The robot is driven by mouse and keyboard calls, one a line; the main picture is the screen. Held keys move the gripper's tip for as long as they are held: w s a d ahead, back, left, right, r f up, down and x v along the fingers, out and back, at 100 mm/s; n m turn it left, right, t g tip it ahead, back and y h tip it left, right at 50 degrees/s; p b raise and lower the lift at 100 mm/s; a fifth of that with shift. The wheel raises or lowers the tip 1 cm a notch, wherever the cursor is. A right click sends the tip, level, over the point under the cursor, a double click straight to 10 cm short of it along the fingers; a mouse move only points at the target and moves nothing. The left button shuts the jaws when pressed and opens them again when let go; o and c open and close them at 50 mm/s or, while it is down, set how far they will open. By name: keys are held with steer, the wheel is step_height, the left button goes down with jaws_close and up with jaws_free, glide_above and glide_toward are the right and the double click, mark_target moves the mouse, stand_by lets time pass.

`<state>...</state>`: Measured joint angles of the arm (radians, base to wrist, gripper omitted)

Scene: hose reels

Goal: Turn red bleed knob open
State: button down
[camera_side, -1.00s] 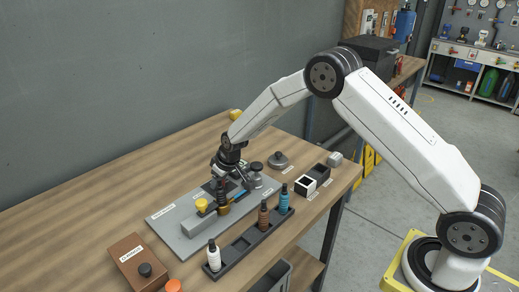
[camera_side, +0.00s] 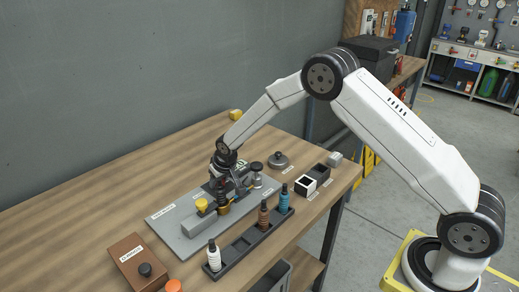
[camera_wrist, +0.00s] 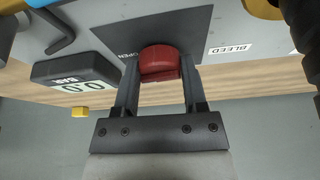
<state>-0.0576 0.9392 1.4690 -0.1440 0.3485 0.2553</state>
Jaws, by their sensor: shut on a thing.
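The red bleed knob (camera_wrist: 158,63) sits between my two fingers in the wrist view, on a dark plate (camera_wrist: 190,25) with the word OPEN beside it. A white BLEED label (camera_wrist: 230,49) lies to the right of the knob. My gripper (camera_wrist: 160,80) is shut on the knob, with one finger on each side. In the side view my gripper (camera_side: 222,180) is low over the grey base plate (camera_side: 178,222), where the arm's end hides the knob. I cannot tell the knob's angle.
In the wrist view a dark BAR gauge (camera_wrist: 77,72) stands just left of the fingers. In the side view a yellow knob (camera_side: 202,204) stands near my gripper. A black rack (camera_side: 245,240) with several bottles is in front, and a brown box (camera_side: 130,262) at front left.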

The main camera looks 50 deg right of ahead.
steer(key=shift+m+h, duration=0.3)
steer(key=shift+m, duration=0.5)
steer(key=shift+c, duration=0.7)
jaws_free()
steer(key=shift+r, duration=0.15)
steer(key=v, duration=0.7)
steer(key=shift+r, duration=0.25)
steer(key=shift+s, duration=0.15)
